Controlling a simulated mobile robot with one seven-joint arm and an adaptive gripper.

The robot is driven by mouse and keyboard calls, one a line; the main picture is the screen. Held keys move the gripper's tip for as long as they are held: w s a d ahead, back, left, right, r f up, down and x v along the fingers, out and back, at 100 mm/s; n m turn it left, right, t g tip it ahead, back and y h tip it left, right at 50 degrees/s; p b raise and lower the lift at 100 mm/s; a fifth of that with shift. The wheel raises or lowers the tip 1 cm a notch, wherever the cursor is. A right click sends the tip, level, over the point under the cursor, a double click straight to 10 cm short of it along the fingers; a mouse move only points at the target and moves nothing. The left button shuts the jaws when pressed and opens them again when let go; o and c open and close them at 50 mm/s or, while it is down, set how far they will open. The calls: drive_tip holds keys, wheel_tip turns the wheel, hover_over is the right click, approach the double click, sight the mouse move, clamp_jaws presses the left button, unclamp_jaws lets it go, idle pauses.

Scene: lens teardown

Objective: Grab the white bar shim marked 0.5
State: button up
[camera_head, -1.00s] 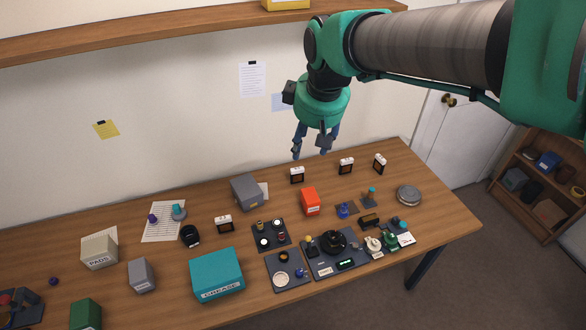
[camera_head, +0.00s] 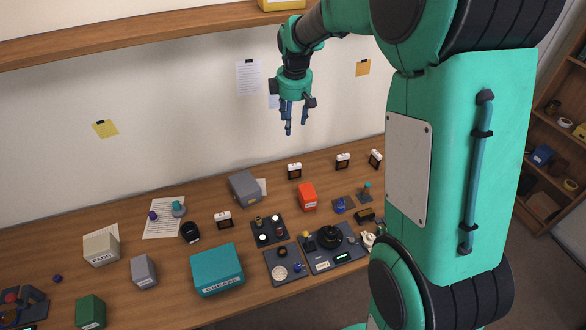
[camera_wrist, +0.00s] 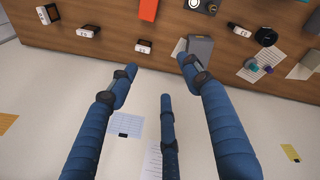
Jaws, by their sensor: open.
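Several small black holders with white tops stand on the table: one near the middle back (camera_head: 294,171), two further right (camera_head: 342,161) (camera_head: 375,158), and one at the left (camera_head: 223,220). They also show in the wrist view (camera_wrist: 143,46) (camera_wrist: 89,30) (camera_wrist: 47,13) (camera_wrist: 234,28). Their marks are too small to read, so I cannot tell which, if any, is the white bar shim marked 0.5. My gripper (camera_head: 289,125) is open and empty, in the air before the wall, above the table's back edge. Its spread fingers show in the wrist view (camera_wrist: 157,68).
A grey box (camera_head: 244,188) and an orange box (camera_head: 307,197) stand near the holders. A teal box (camera_head: 217,269) and dark trays with small parts (camera_head: 285,265) lie at the front. My arm hides the table's right end. A shelf (camera_head: 150,38) runs along the wall.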

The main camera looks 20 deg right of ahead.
drive_tip(key=w+d+f+n+g+p, duration=0.1)
drive_tip(key=w+d+f+n+p, duration=0.15)
drive_tip(key=w+f, duration=0.75)
drive_tip(key=n+g, duration=0.1)
drive_tip(key=n, duration=0.3)
hover_over(294, 169)
drive_tip(key=w, duration=0.2)
wheel_tip(294, 169, down, 16)
drive_tip(key=shift+s+d+f+p, duration=0.15)
drive_tip(key=shift+f+p, duration=0.05)
drive_tip(key=shift+p, duration=0.15)
drive_tip(key=shift+f, duration=0.15)
drive_tip(key=shift+f, duration=4.15)
drive_tip(key=shift+d+f, duration=0.15)
drive_tip(key=shift+f, duration=2.45)
